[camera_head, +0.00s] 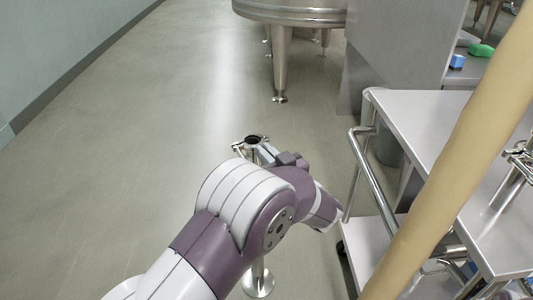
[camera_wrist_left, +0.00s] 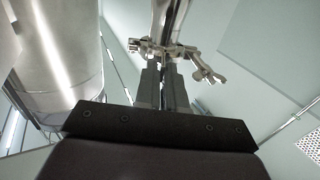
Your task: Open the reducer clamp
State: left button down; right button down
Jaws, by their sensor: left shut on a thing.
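The steel reducer clamp (camera_head: 250,142) sits around the top of a thin upright steel pipe beyond my left arm in the head view. In the left wrist view the clamp (camera_wrist_left: 205,72) spans the pipe, with a hinged piece sticking out to the right. My left gripper (camera_wrist_left: 163,68) is shut on part of the clamp, its two grey fingers close together just below the pipe. In the head view the left gripper (camera_head: 262,152) is largely hidden behind its own wrist. Exactly which part lies between the fingers is hard to see. My right gripper is not in view.
A steel cart (camera_head: 420,115) with a tubular handle stands close on the right. A tan tube (camera_head: 455,165) crosses in front of it. A steel vat (camera_head: 285,50) on legs stands ahead. A round foot (camera_head: 258,282) rests on the floor. The floor on the left is clear.

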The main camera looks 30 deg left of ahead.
pick_arm(q)
jog(key=n+g+p, duration=0.1)
jog(key=g, duration=0.1)
jog(key=w+d+n+g+y+p, duration=0.1)
jog(key=g+p, duration=0.1)
jog(key=d+n+g+y+p, duration=0.1)
jog(key=n+g, duration=0.1)
jog(key=shift+w+p, duration=0.3)
jog(key=c, duration=1.3)
grip_release()
